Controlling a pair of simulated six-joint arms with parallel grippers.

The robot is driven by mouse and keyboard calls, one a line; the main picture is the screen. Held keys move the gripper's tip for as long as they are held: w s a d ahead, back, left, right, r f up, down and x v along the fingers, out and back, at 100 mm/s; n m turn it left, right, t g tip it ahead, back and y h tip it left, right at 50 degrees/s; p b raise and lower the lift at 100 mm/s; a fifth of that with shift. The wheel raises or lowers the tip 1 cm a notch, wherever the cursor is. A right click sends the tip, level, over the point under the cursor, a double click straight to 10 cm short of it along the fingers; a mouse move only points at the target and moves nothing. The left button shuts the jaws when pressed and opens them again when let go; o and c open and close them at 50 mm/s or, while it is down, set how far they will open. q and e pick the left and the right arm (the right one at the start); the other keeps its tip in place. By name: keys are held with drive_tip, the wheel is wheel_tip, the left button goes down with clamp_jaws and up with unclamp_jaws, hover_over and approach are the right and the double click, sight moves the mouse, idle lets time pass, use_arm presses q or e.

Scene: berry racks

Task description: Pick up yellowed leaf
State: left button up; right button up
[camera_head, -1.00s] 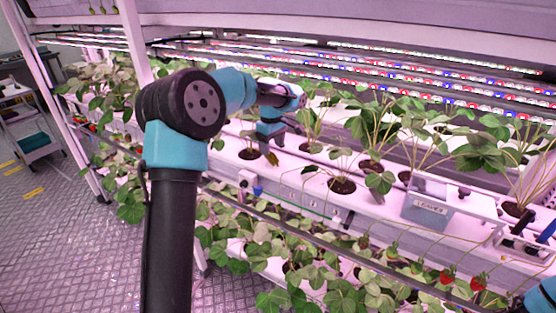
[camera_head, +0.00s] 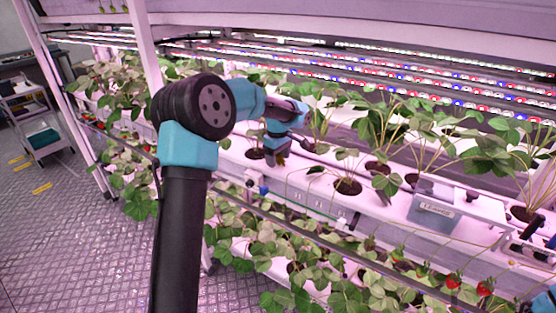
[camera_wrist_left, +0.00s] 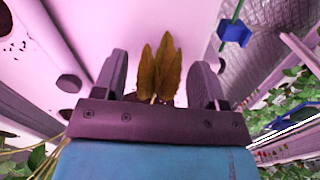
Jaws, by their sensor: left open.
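The yellowed leaf (camera_wrist_left: 158,68) is brownish yellow with several pointed lobes. In the left wrist view it stands between the two fingers of my left gripper (camera_wrist_left: 158,75), with a gap on both sides. The gripper is open. In the head view my left gripper (camera_head: 277,157) points down over the white rack channel, and a small brownish patch of the leaf shows at its fingertips. The leaf's base is partly hidden by the gripper body in the left wrist view.
A clear labelled box (camera_head: 436,213) sits on the white channel (camera_head: 322,195) to the right. Potted strawberry plants (camera_head: 347,186) stand along it. Red berries (camera_head: 453,281) hang below at the right. A blue clip (camera_wrist_left: 234,31) shows near the leaf. A cart (camera_head: 38,130) stands at the far left.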

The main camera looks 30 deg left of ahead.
use_arm(q)
drive_tip(key=shift+c, duration=0.4)
drive_tip(key=c, duration=0.7)
